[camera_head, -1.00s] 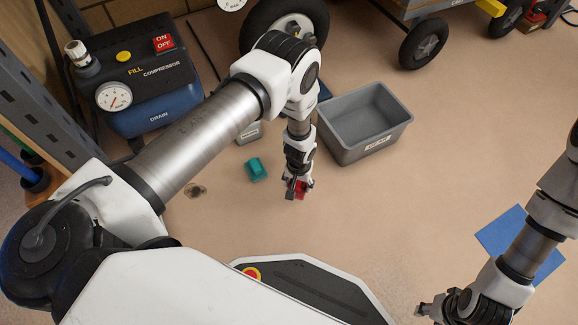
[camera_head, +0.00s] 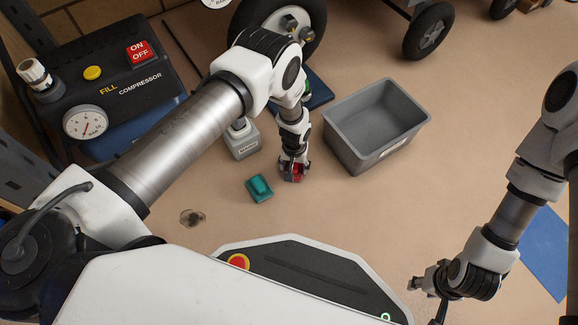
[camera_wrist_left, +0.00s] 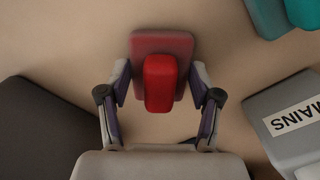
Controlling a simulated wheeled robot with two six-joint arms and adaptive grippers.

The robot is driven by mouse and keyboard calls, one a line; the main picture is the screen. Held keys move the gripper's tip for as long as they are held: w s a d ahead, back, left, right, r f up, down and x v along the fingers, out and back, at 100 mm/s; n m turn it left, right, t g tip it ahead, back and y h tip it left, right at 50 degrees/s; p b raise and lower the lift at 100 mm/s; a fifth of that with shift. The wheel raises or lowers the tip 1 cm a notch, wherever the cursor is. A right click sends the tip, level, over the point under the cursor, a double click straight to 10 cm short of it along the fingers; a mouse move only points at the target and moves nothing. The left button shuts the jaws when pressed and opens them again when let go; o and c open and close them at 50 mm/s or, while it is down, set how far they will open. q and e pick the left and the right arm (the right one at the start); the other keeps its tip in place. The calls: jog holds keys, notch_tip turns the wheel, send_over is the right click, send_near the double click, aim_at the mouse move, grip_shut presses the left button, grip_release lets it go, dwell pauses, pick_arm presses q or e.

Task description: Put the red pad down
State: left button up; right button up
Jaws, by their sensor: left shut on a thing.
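The red pad (camera_head: 293,173) is in my left gripper (camera_head: 293,170), over the floor left of the grey bin. In the left wrist view the red pad (camera_wrist_left: 162,80) has a raised bright red block on a flatter, darker red plate. The fingers of my left gripper (camera_wrist_left: 162,92) stand on either side of it, shut on it. Whether the pad touches the floor I cannot tell. My right gripper (camera_head: 427,288) is at the lower right, apart from any object; its jaw state is unclear.
A teal block (camera_head: 259,188) lies just left of the red pad. A grey bin (camera_head: 345,140) stands to the right. A grey box (camera_head: 242,141), marked MAINS in the wrist view (camera_wrist_left: 290,122), is behind. A blue mat (camera_head: 545,255) lies at right. The middle floor is clear.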

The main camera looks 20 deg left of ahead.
pick_arm(q)
jog(key=shift+r, duration=0.15)
jog(key=shift+f, duration=0.25)
jog(key=o, duration=1)
jog(key=shift+r, duration=0.1)
jog(key=shift+r, duration=0.1)
